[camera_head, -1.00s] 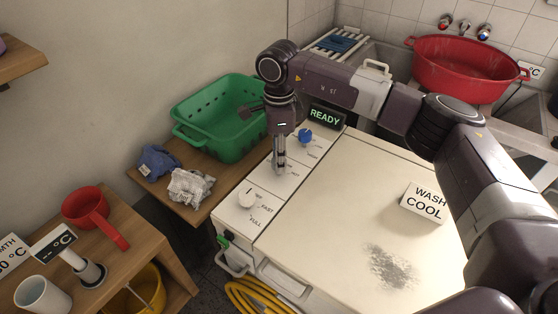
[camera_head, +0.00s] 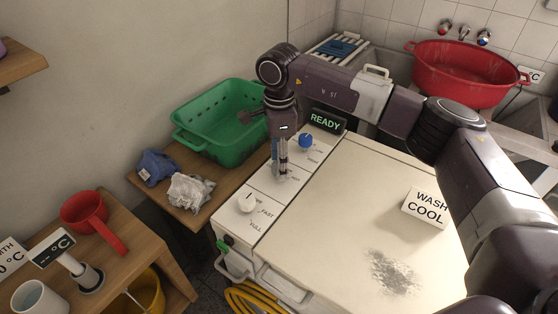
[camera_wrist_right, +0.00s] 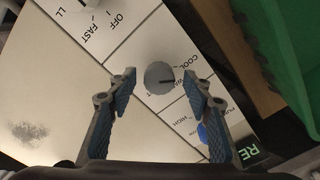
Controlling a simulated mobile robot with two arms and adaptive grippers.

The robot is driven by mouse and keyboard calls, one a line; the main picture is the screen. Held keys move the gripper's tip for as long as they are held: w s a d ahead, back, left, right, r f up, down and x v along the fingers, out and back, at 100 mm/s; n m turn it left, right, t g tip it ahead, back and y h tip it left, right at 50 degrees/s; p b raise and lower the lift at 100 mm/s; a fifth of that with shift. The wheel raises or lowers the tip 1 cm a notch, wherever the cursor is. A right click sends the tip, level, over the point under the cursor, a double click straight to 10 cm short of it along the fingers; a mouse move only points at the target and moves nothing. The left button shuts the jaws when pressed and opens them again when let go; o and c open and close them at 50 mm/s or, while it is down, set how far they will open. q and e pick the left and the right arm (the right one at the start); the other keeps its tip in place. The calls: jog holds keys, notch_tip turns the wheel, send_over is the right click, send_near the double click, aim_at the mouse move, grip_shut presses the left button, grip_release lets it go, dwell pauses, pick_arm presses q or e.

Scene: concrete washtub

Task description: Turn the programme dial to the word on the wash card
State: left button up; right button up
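The wash card (camera_head: 425,208) stands on the machine's white top and reads WASH COOL. The programme dial (camera_wrist_right: 158,75) is a round grey knob with a dark pointer line, ringed by the words COOL, WARM and a partly hidden third word. Its pointer appears to face the WARM label. My right gripper (camera_head: 280,174) points down at the control panel and hides this dial in the head view. In the right wrist view the gripper (camera_wrist_right: 158,82) is open, with the dial showing between its blue-padded fingers; contact cannot be told. My left gripper is out of view.
A white knob (camera_head: 247,202) and a blue knob (camera_head: 305,140) sit on the same panel, either side of my gripper. A READY display (camera_head: 325,122) stands behind. A green basket (camera_head: 186,138) and cloths (camera_head: 190,190) lie left. The machine top is mostly clear.

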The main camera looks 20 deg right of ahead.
notch_tip(320, 180, up, 12)
dwell(0.6)
